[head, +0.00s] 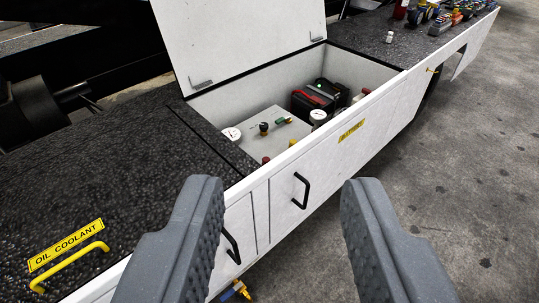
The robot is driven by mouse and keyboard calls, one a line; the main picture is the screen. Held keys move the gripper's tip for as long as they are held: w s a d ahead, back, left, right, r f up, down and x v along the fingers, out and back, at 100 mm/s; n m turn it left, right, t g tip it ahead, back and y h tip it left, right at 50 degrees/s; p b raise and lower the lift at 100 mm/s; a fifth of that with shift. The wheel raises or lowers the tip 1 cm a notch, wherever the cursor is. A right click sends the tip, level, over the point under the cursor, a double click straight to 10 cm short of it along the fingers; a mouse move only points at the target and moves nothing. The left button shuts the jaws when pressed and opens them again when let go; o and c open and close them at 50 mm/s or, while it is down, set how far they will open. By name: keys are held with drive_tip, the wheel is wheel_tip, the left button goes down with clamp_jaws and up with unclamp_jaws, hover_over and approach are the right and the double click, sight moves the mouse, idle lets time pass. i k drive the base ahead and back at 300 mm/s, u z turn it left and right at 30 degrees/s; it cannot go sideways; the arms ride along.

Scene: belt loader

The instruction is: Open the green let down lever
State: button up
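A small green lever (284,121) sits on the light panel inside an open white compartment (232,98), at the middle of the head view. It is too small to read any label on it. A dark-knobbed lever (264,127) stands just to its left. My gripper (282,188) is open and empty, with its two grey fingers wide apart in the foreground. The fingers are nearer the camera than the compartment, and the green lever shows beyond the gap between them. Nothing touches the lever.
The raised white lid (238,38) stands behind the compartment. Round gauges (318,116), red knobs and a black battery (312,97) share the inside. Black handles (301,190) project from the front. A yellow OIL COOLANT handle (70,266) is at lower left. Open floor lies right.

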sight(282, 119)
drive_tip(key=z, duration=0.25)
drive_tip(key=k, duration=0.2)
drive_tip(key=u, duration=0.45)
drive_tip(key=i, duration=1.05)
drive_tip(key=z, duration=0.25)
